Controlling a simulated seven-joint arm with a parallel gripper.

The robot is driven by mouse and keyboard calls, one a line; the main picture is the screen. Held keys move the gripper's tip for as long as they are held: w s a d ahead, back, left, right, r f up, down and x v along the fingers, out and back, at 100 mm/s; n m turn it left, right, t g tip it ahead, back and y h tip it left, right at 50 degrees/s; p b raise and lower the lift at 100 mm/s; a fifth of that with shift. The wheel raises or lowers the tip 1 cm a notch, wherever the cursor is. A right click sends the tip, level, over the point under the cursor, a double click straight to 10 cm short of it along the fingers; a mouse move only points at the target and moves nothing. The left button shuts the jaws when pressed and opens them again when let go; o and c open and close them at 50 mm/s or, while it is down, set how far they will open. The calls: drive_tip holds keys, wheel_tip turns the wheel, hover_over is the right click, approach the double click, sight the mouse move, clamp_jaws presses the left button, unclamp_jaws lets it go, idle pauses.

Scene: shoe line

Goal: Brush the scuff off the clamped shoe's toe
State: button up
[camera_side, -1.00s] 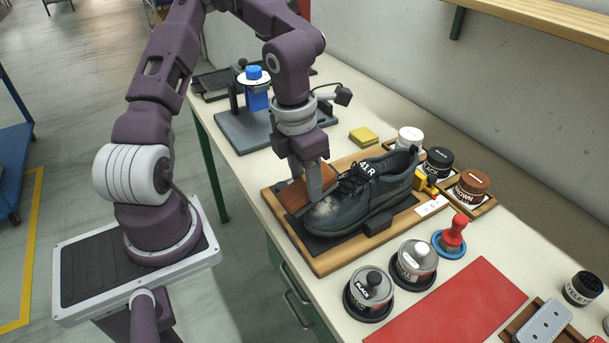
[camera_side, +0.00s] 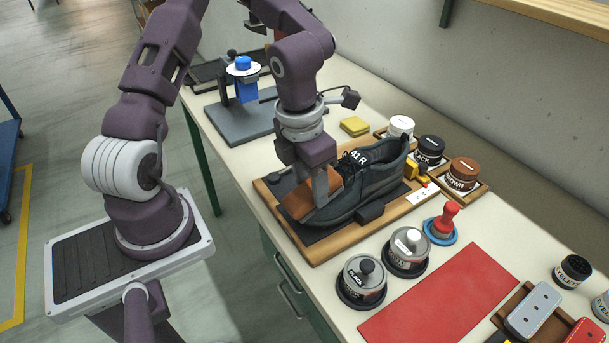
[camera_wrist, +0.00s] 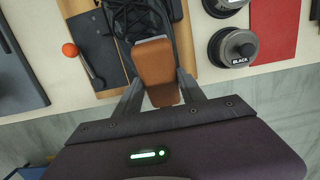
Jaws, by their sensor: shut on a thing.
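The dark grey lace-up shoe (camera_side: 378,182) sits on a wooden board with a dark mat, its toe pointing to the front left. My gripper (camera_side: 322,198) is shut on a brown block-shaped brush (camera_side: 298,203) and holds it over the shoe's toe. The brush covers most of the toe, so I cannot see the scuff or whether the bristles touch it. In the wrist view the brush's brown back (camera_wrist: 156,62) lies between my fingers, with the shoe's laces (camera_wrist: 138,18) behind it.
A black clamp block (camera_side: 370,212) stands against the shoe's near side. An orange-knobbed lever (camera_wrist: 70,50) lies beside the shoe. Polish tins (camera_side: 362,282), a red-handled dauber (camera_side: 444,220) and a red mat (camera_side: 440,297) fill the right. A yellow sponge (camera_side: 354,126) lies behind.

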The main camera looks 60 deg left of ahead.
drive_tip(key=shift+d, duration=1.1)
drive_tip(key=shift+a+f, duration=0.15)
drive_tip(key=shift+a, duration=3.05)
wheel_tip(320, 180, up, 6)
drive_tip(key=s, duration=0.2)
drive_tip(key=shift+s+f, duration=0.15)
drive_tip(key=shift+s, duration=0.05)
drive_tip(key=shift+d, duration=0.1)
drive_tip(key=r, duration=0.1)
drive_tip(key=s+r, duration=0.1)
drive_tip(key=shift+s+r, duration=0.1)
drive_tip(key=shift+r, duration=0.3)
